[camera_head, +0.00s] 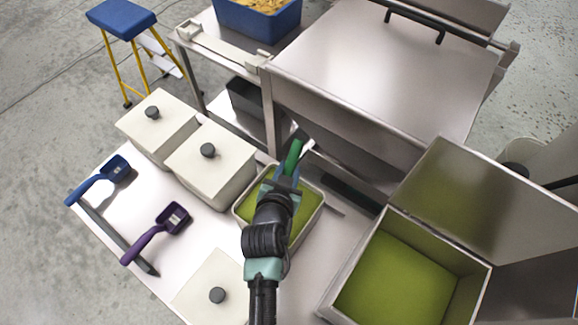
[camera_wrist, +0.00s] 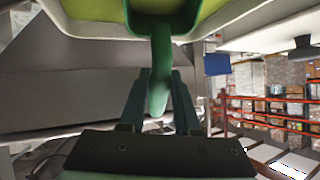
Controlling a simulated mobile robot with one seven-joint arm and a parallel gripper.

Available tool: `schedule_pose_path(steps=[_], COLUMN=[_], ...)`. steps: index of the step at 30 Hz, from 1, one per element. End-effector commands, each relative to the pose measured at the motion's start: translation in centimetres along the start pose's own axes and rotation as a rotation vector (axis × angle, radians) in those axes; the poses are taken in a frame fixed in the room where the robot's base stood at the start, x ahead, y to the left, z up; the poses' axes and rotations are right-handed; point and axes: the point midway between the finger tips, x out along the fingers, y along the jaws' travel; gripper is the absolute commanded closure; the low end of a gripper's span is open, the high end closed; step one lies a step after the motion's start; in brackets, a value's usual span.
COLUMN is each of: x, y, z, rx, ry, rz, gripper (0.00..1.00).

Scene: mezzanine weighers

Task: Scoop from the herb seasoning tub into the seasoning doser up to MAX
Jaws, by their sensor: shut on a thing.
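My gripper (camera_head: 286,176) is shut on the handle of a green scoop (camera_head: 293,156) and holds it over the far side of an open pale tub (camera_head: 308,226) of green herb seasoning. In the wrist view my gripper (camera_wrist: 158,95) grips the green handle, and the scoop (camera_wrist: 160,50) reaches to the top edge. What the scoop's bowl holds cannot be told. At the right, a steel box with its lid raised, seemingly the seasoning doser (camera_head: 347,283), holds a broad, level-looking green layer. No MAX mark can be made out.
Lidded pale tubs (camera_head: 158,127) stand left of the open tub, another lidded tub (camera_head: 212,291) nearer. A blue scoop (camera_head: 100,180) and a purple scoop (camera_head: 155,233) lie at the left. A large steel cabinet (camera_head: 385,65) stands behind; a blue bin (camera_head: 258,22) is farther back.

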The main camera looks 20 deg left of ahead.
Motion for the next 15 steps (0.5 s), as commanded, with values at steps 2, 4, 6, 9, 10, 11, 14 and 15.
schedule_pose_path(steps=[2, 4, 6, 9, 10, 11, 14, 15], x=[0.5, 0.2, 0.4, 0.7, 0.8, 0.9, 1.2, 1.3], y=[0.2, 0.0, 0.1, 0.2, 0.2, 0.2, 0.3, 0.4], z=[1.2, 0.2, 0.4, 0.6, 0.8, 0.8, 1.2, 1.3], rx=[-0.001, 0.006, 0.013, 0.021, 0.025, 0.027, 0.035, 0.039], ry=[0.000, -0.029, -0.063, -0.112, -0.129, -0.142, -0.185, -0.204], rz=[-0.001, 0.002, 0.005, 0.009, 0.011, 0.012, 0.015, 0.017], gripper=[1.00, 1.00, 1.00, 1.00, 1.00, 1.00, 1.00, 1.00])
